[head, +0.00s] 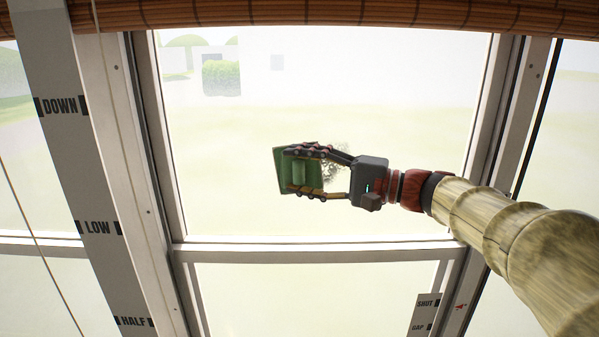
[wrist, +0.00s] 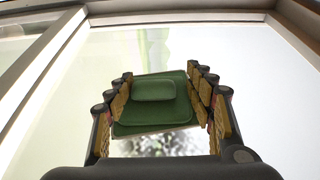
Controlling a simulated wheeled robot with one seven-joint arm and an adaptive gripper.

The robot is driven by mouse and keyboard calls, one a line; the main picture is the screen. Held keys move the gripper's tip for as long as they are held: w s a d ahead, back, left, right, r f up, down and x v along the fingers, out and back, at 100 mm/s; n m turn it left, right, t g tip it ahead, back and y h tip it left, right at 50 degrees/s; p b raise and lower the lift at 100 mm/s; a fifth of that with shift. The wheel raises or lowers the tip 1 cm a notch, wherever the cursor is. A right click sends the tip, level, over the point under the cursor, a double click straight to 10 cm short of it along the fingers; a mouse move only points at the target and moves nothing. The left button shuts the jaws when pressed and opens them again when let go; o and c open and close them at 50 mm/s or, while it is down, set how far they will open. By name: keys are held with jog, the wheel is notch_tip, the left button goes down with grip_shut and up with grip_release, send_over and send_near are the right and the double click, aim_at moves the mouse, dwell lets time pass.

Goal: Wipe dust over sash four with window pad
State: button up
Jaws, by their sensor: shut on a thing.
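My gripper (head: 305,171) is shut on the green window pad (head: 281,172), holding it by its raised grip block. In the wrist view the pad (wrist: 140,118) sits between the two fingers with the block facing me. The pad is in front of the upper window pane (head: 400,120); I cannot tell whether its far face touches the glass. A grey speckled dust patch (head: 334,166) shows on the pane just right of the pad, partly behind my gripper. It also shows below the pad in the wrist view (wrist: 165,145). No sash number is readable.
A rolled bamboo blind (head: 300,14) hangs across the top. A grey strip (head: 62,130) marked DOWN, LOW and HALF stands at the left, with a cord (head: 40,245) beside it. A small SHUT/GAP plate (head: 425,314) is low right. A crossbar (head: 310,251) divides the panes.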

jog(key=d+b, duration=0.2)
jog(key=d, duration=0.9)
jog(key=shift+s+d+b, duration=0.15)
jog(key=shift+d+b, duration=0.05)
jog(key=shift+b, duration=0.2)
dwell(0.5)
jog(key=shift+a, duration=0.1)
jog(key=shift+w+a+b, duration=0.2)
jog(key=shift+a+b, duration=1.8)
jog(key=shift+a, duration=3.6)
jog(key=shift+r+p, duration=0.5)
jog(key=shift+r, duration=0.65)
jog(key=shift+d+b, duration=0.5)
jog(key=shift+d, duration=5.2)
jog(key=a+b, duration=0.2)
jog(key=a, duration=0.6)
